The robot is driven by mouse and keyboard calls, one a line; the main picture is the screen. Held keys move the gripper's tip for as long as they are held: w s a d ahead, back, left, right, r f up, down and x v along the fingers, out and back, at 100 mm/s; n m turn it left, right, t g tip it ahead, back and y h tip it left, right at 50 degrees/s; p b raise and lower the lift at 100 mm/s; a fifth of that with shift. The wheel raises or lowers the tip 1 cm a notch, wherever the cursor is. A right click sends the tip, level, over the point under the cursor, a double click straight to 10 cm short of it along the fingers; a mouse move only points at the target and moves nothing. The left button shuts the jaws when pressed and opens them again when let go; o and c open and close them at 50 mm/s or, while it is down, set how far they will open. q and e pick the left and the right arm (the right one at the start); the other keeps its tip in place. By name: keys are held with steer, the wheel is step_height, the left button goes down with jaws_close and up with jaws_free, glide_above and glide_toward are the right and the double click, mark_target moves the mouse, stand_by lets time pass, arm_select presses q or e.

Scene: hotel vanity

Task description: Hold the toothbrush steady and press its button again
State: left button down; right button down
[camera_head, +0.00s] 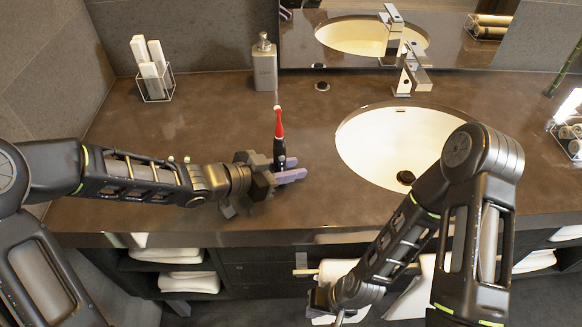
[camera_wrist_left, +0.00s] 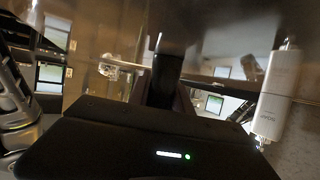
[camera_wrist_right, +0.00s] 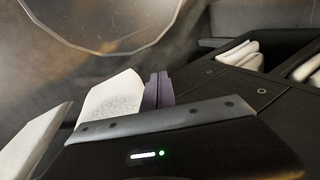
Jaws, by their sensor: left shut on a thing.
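The toothbrush (camera_head: 279,130) has a black handle and a red upper part with a pale head. It stands upright above the counter, left of the sink. My left gripper (camera_head: 288,170) is shut on its black handle, low down, with purple fingers around it. In the left wrist view the dark handle (camera_wrist_left: 166,75) rises between the fingers. Its button cannot be made out. My right gripper (camera_head: 338,314) is low, below the counter's front edge and well away from the toothbrush. In the right wrist view its purple fingers (camera_wrist_right: 158,90) lie together with nothing between them.
The sink (camera_head: 385,145) and faucet (camera_head: 408,75) are to the right. A soap dispenser (camera_head: 264,62) and a wire holder (camera_head: 154,85) stand at the back. The counter left of the sink is mostly clear.

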steer(key=w+a+r+n+t+h, duration=0.1)
steer(key=w+r+n+t+h, duration=0.1)
steer(key=r+n, duration=0.9)
steer(key=w+a+r+n+t+h, duration=0.1)
steer(key=w+r+n+t+h, duration=0.1)
steer(key=r+n, duration=1)
steer(key=w+a+r+n+t+h, duration=0.2)
steer(key=r+n+t, duration=0.4)
steer(key=r+n, duration=0.5)
step_height(320, 180, up, 3)
steer(key=shift+w+r+n+h, duration=0.1)
steer(key=shift+w+n+h, duration=0.4)
steer(key=shift+w, duration=0.65)
